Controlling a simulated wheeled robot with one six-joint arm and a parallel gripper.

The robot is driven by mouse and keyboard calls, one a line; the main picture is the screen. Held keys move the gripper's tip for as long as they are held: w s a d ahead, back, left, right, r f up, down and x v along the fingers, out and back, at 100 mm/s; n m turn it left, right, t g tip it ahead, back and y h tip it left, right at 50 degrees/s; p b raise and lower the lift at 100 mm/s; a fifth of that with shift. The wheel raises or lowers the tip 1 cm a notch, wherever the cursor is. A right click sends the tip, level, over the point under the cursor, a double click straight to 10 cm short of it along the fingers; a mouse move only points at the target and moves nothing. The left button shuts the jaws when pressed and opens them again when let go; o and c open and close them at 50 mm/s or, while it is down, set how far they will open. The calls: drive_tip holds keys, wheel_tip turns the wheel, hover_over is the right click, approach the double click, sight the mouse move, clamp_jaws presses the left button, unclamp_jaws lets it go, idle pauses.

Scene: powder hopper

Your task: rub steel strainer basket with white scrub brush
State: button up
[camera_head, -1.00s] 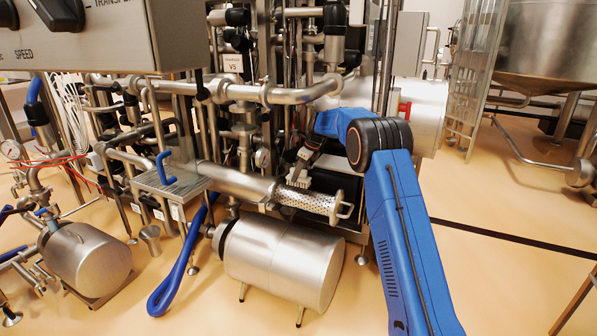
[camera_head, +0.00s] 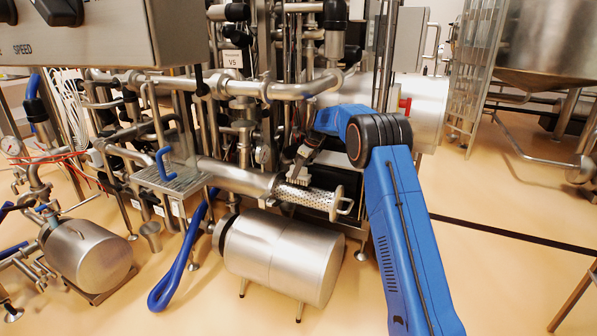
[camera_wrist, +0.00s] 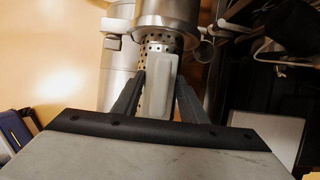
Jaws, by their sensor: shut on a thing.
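The steel strainer basket (camera_head: 314,198) is a perforated cylinder with a loop handle at its right end. It sticks out to the right from a steel pipe housing, above a steel tank. The white scrub brush (camera_head: 297,178) is at the basket's upper left part, bristles down, seemingly touching it. In the wrist view my gripper (camera_wrist: 161,85) is shut on the white brush (camera_wrist: 160,90), with a dark finger on each side. The perforated basket (camera_wrist: 158,45) shows behind the brush there. Exact contact of the bristles is hidden in that view.
A horizontal steel tank (camera_head: 280,256) lies just below the basket. Dense pipework and valves stand behind it. A small steel tray (camera_head: 172,182) with a blue handle and a blue hose (camera_head: 178,270) are to the left. The floor at the right is open.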

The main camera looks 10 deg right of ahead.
sight(305, 175)
drive_tip(key=shift+f, duration=0.8)
idle(0.4)
drive_tip(key=shift+s+d+r, duration=0.1)
drive_tip(key=shift+s+d, duration=0.4)
drive_tip(key=shift+d, duration=0.2)
drive_tip(key=shift+s+d, duration=0.45)
drive_tip(key=shift+d, duration=0.2)
drive_tip(key=shift+s+d+f, duration=0.1)
drive_tip(key=shift+s+d, duration=0.7)
drive_tip(key=shift+d, duration=0.25)
drive_tip(key=shift+s+d+f, duration=0.1)
drive_tip(key=shift+s+d, duration=0.65)
drive_tip(key=shift+d, duration=0.25)
drive_tip(key=shift+s+d+f, duration=0.1)
drive_tip(key=shift+s+d, duration=0.7)
drive_tip(key=shift+d, duration=0.25)
drive_tip(key=shift+r, duration=0.1)
